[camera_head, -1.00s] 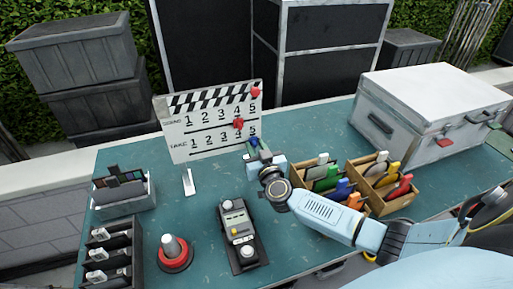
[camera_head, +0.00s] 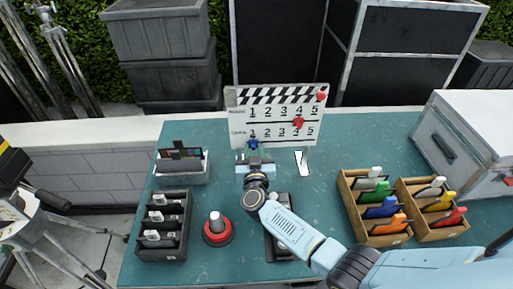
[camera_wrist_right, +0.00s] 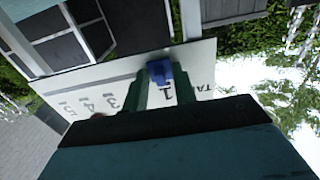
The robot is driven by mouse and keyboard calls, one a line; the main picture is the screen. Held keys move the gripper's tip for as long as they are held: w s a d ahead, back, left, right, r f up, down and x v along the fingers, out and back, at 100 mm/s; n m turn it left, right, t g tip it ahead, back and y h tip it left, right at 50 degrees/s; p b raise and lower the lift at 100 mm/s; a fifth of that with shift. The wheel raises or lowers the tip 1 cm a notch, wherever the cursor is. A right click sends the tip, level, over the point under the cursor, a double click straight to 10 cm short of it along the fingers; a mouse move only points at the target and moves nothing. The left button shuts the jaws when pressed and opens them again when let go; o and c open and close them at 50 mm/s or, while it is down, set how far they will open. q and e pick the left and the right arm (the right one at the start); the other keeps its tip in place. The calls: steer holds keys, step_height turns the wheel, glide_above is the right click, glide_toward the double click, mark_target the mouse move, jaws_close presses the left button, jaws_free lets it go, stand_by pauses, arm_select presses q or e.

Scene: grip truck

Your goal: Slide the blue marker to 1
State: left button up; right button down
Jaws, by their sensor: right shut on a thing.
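The white clapper board (camera_head: 240,125) stands on the table with two rows of numbers 1 to 5. The blue marker (camera_head: 253,142) is at the board's lower edge, just below the 1 of the bottom row. My right gripper (camera_head: 255,158) is shut on it from the front. In the right wrist view, the blue marker (camera_wrist_right: 158,70) shows between the fingertips, beside the 1 (camera_wrist_right: 167,92). One red marker (camera_head: 298,122) sits below the upper row's 4, and another red piece (camera_head: 321,97) is at the top right corner. My left gripper is out of view.
Wooden bins (camera_head: 372,240) with coloured pieces stand at the right, near a white case (camera_head: 455,135). A red button (camera_head: 217,230), a black rack (camera_head: 163,250) and a grey box (camera_head: 182,175) stand at the left. My forearm partly hides a dark device (camera_head: 285,245).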

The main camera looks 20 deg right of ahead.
steer(key=shift+a, duration=0.3)
steer(key=c, duration=1.5)
jaws_free()
steer(key=shift+s+a+f, duration=0.1)
steer(key=shift+s+a, duration=0.1)
steer(key=shift+s, duration=0.2)
steer(key=p+v, duration=0.1)
steer(key=v, duration=1.1)
steer(key=shift+s+d+p, duration=0.1)
steer(key=shift+s+p, duration=0.15)
steer(key=shift+p, duration=0.05)
